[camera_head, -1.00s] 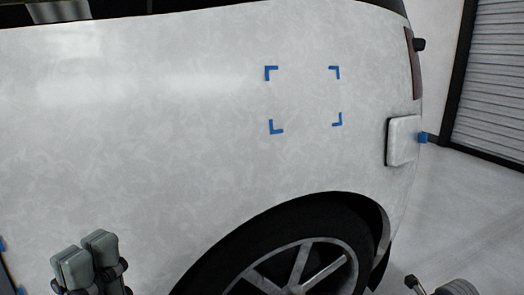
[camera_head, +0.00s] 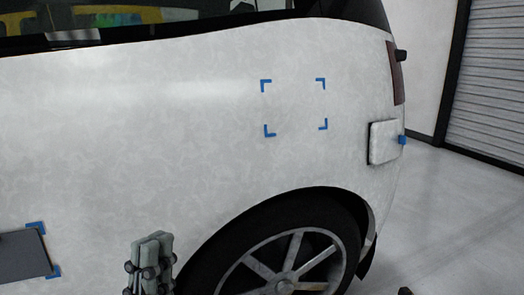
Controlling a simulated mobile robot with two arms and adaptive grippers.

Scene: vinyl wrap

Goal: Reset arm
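My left gripper (camera_head: 151,262) shows at the bottom left of the head view. It points up in front of the car's side, left of the rear wheel. Its grey finger pads stand close together, with no object seen between them. Only a small dark tip, apparently of my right gripper (camera_head: 404,291), shows at the bottom edge. The rest of it is out of view, so its state is hidden.
The white car (camera_head: 180,130) fills most of the view, with its rear wheel (camera_head: 288,262) at the bottom. Blue corner marks (camera_head: 265,84) frame a bare patch. A white flap (camera_head: 383,142) sticks out at the rear. A dark grey panel (camera_head: 22,258) is at left. Floor (camera_head: 440,220) is clear at right.

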